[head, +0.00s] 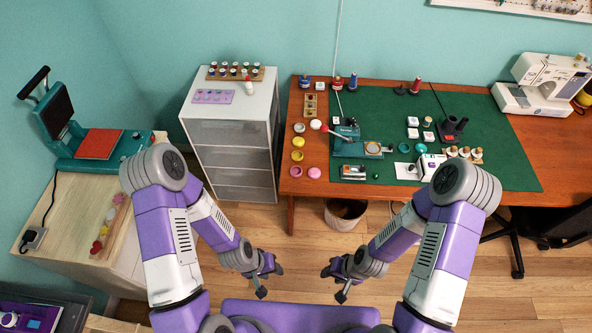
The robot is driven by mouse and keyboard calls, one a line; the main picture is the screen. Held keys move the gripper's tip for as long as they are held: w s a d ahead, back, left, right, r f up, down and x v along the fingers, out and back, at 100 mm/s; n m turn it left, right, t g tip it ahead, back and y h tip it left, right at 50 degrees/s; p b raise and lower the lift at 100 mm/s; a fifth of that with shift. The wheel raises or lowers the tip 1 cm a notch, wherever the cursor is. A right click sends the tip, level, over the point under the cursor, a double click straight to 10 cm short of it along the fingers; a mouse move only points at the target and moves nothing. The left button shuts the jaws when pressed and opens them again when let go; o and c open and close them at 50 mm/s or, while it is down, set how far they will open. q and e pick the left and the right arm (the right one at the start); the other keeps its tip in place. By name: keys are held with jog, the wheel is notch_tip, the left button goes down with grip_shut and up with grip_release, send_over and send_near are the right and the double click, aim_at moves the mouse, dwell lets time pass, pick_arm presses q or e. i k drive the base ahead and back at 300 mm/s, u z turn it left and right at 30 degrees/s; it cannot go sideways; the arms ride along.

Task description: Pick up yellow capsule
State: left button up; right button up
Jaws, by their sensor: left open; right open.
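Two small yellow round pieces lie near the left edge of the wooden table, an upper one (298,142) and a lower, ring-like one (297,156). I cannot tell which, if either, is the yellow capsule. They sit in a group with white and pink round pieces. My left gripper (270,281) is open and empty, low in front of the table. My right gripper (333,284) is open and empty, facing it. Both are well apart from the yellow pieces.
The wooden table (521,192) carries a green mat (480,170), a teal press (346,140) and a sewing machine (545,85). A drawer cabinet (232,135) stands left of it. A bin (345,222) is under the table. The floor between the grippers and table is mostly clear.

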aim_at(297, 155)
jog(key=z, duration=0.05)
jog(key=k, duration=0.1)
jog(key=u, duration=1.6)
jog(key=i, duration=1.35)
jog(key=z, duration=3.3)
jog(key=i, duration=0.5)
jog(key=u, duration=0.1)
